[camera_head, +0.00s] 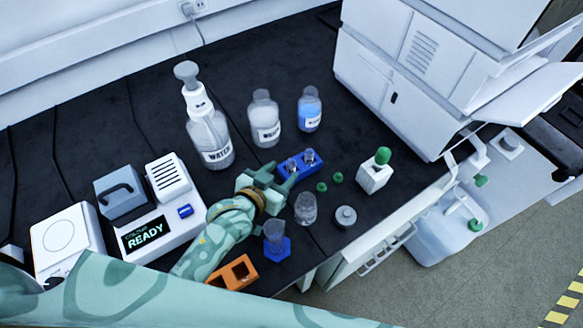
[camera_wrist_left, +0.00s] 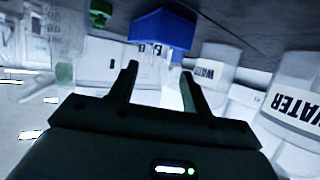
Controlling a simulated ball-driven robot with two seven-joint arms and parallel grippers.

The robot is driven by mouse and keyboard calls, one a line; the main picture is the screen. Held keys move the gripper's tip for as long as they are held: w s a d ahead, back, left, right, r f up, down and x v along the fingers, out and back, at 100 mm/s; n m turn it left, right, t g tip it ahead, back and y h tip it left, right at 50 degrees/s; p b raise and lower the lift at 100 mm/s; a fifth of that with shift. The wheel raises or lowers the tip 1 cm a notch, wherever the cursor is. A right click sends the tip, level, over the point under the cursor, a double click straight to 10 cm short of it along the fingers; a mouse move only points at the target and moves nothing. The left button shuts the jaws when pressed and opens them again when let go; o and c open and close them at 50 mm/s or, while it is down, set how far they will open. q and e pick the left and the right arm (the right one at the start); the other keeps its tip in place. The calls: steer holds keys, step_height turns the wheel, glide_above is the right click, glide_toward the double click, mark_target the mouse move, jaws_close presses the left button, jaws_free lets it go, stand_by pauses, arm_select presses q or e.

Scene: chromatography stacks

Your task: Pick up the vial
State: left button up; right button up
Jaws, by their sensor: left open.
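A small blue rack (camera_head: 300,170) stands on the dark bench and holds small clear vials; one vial (camera_head: 309,156) is at its right end and another (camera_head: 291,165) nearer its left end. My left gripper (camera_head: 281,172) is open at the left end of the rack, with nothing seen between its fingers. In the left wrist view the picture is tilted, and the open fingers (camera_wrist_left: 157,84) point toward the blue rack (camera_wrist_left: 163,30), which is just beyond the tips. My right gripper is not in view.
Two green caps (camera_head: 329,182), a glass beaker (camera_head: 305,208), a grey round weight (camera_head: 346,216) and a white block with a green top (camera_head: 375,176) stand nearby. Behind are a wash bottle (camera_head: 208,137) and two bottles (camera_head: 264,121). A white instrument stack (camera_head: 400,75) is at right.

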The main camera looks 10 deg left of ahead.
mark_target(289, 166)
arm_select(q)
steer(key=b+x, duration=0.2)
steer(key=x, duration=0.4)
steer(key=shift+s+r, duration=0.1)
steer(key=shift+r, duration=0.05)
steer(key=c, duration=1)
steer(key=shift+c, duration=0.2)
